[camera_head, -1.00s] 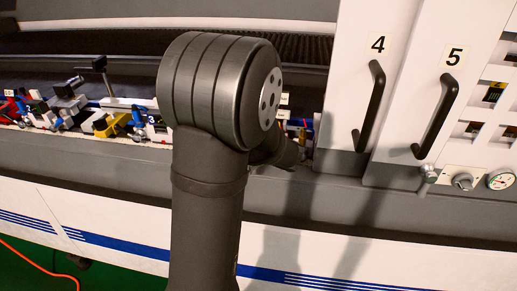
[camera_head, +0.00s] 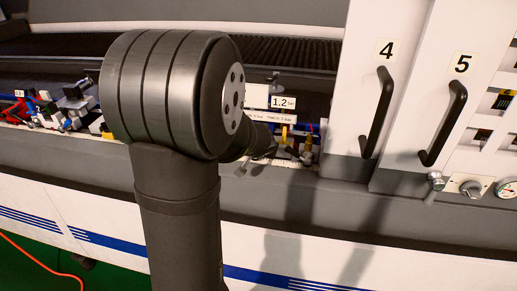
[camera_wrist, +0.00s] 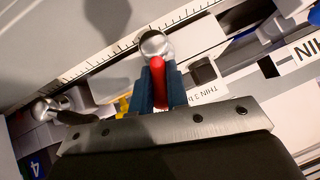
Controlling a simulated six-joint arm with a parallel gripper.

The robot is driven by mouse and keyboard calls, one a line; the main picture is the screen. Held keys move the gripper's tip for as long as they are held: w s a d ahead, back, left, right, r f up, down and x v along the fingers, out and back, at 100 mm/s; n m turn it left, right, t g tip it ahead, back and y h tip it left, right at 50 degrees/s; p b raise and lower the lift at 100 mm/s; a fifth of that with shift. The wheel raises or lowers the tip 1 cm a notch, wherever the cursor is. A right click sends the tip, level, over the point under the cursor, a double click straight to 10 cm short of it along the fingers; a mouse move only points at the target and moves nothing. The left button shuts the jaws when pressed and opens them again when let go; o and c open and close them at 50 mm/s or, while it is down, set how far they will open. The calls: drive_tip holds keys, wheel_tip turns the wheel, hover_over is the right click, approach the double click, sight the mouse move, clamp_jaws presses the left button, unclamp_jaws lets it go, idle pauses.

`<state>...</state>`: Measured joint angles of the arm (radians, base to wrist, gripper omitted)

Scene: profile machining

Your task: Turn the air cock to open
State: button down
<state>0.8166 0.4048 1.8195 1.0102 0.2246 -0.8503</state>
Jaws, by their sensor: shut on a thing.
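In the wrist view, my gripper (camera_wrist: 160,70) has its two blue fingers closed on a red lever (camera_wrist: 158,84), which looks like the handle of the air cock. A round silver metal end (camera_wrist: 155,45) sits just beyond the fingertips, at the lever's far end. The rest of the cock's body is hidden by the fingers and the gripper's metal plate. In the head view, my arm covers the gripper and the lever, so the handle's angle cannot be told there.
In the wrist view, another silver-ended fitting (camera_wrist: 46,108) lies at left, and a white ruler strip (camera_wrist: 110,52) runs behind.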

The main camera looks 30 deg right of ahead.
drive_tip(key=shift+w+a+g, duration=0.1)
drive_tip(key=shift+g, duration=0.2)
idle(0.4)
drive_tip(key=c, duration=1.4)
unclamp_jaws()
drive_tip(key=shift+r, duration=0.1)
drive_tip(key=v, duration=1.7)
drive_tip(key=shift+a, duration=0.3)
